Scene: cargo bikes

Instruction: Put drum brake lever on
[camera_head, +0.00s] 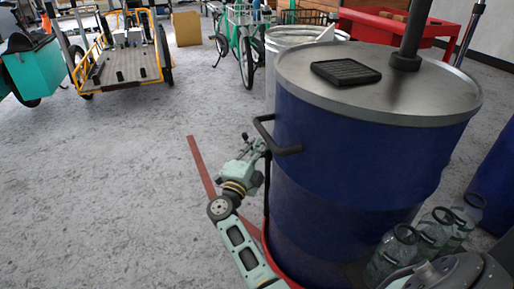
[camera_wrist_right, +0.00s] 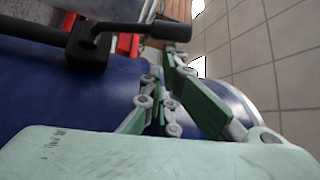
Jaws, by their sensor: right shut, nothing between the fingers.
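A black lever-like handle (camera_head: 276,136) sticks out from the left side of the blue drum (camera_head: 350,160). In the right wrist view, a black lever (camera_wrist_right: 140,30) on a dark mount crosses the top, in front of the blue drum wall (camera_wrist_right: 120,80). My right gripper (camera_head: 254,146) is beside the drum, just left of and below the handle. In the wrist view my right gripper (camera_wrist_right: 168,70) is shut and empty, with its fingers below the lever's end. I cannot tell whether it touches the lever. My left gripper is not in view.
A black ridged pad (camera_head: 346,72) and a dark post (camera_head: 410,35) are on the drum's grey lid. Clear bottles (camera_head: 395,250) stand at its lower right. A red strip (camera_head: 201,165) shows behind my arm. Cargo bikes (camera_head: 125,60) stand at the back; the grey floor at left is clear.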

